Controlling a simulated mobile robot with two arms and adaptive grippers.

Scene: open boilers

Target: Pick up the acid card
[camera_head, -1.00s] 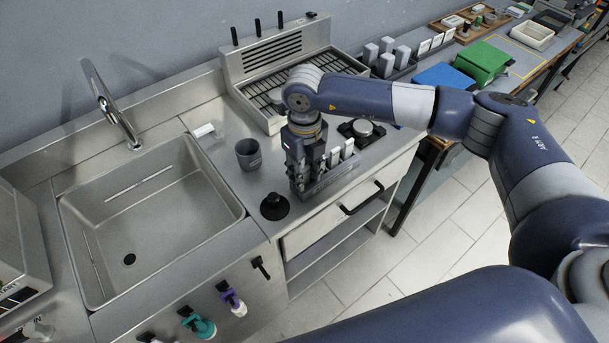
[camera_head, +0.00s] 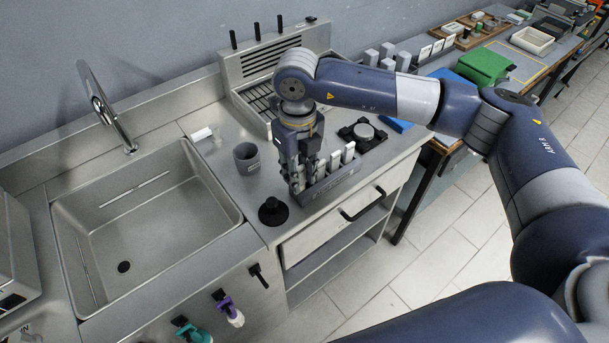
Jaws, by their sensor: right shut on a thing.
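A grey card rack (camera_head: 332,187) stands near the front edge of the steel counter. Several white cards (camera_head: 335,161) stand upright in it. My right gripper (camera_head: 297,186) points down at the rack's left end. It is shut on a card there, which its fingers hide; no card label can be read, so I cannot tell from the lettering which one is the acid card. I cannot tell whether the held card is clear of its slot. My left gripper is not in view.
A grey cup (camera_head: 247,158) and a black round knob-like piece (camera_head: 273,211) stand left of the gripper. A dark square device with a round top (camera_head: 363,132) is behind the rack. The sink (camera_head: 140,220) lies left, a slatted steel unit (camera_head: 270,62) at the back.

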